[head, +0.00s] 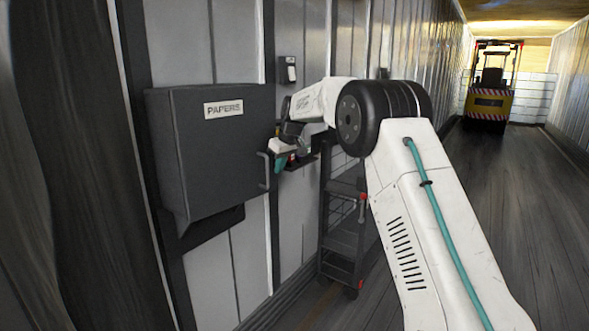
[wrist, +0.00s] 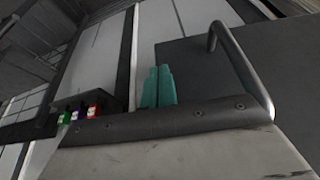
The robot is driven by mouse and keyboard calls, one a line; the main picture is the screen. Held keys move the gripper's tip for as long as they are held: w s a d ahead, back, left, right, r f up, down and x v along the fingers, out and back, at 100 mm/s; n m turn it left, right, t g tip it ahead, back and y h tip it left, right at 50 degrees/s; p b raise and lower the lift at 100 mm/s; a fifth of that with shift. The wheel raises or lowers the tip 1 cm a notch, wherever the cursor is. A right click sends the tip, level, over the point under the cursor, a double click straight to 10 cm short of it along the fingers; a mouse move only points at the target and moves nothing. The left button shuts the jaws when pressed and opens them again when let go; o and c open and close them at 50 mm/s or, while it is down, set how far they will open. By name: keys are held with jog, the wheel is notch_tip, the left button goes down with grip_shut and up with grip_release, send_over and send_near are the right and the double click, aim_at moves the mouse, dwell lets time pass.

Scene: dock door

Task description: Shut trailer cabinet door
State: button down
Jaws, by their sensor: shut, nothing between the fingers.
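The dark grey cabinet (head: 225,150) with a "PAPERS" label hangs on the left wall in the head view. Its handle (head: 263,170) is at the right edge of the front. I cannot tell whether the door sits flush or slightly ajar. My gripper (head: 281,161) is just right of the handle, its teal fingers partly hidden by the wrist. In the wrist view the teal fingers (wrist: 158,86) are shut together and empty. The grey tubular handle (wrist: 244,72) stands to their right, before the dark cabinet face (wrist: 195,62). I cannot tell whether anything touches.
A small shelf with coloured bottles (wrist: 80,114) is on the wall beside the cabinet. Black steps (head: 343,238) stand below my arm against the wall. A control box (head: 290,70) is on the wall above. A yellow forklift (head: 489,103) is far back; the floor on the right is clear.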

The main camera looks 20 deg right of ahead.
jog(key=shift+w+a, duration=0.15)
jog(key=shift+w, duration=0.2)
dwell(0.3)
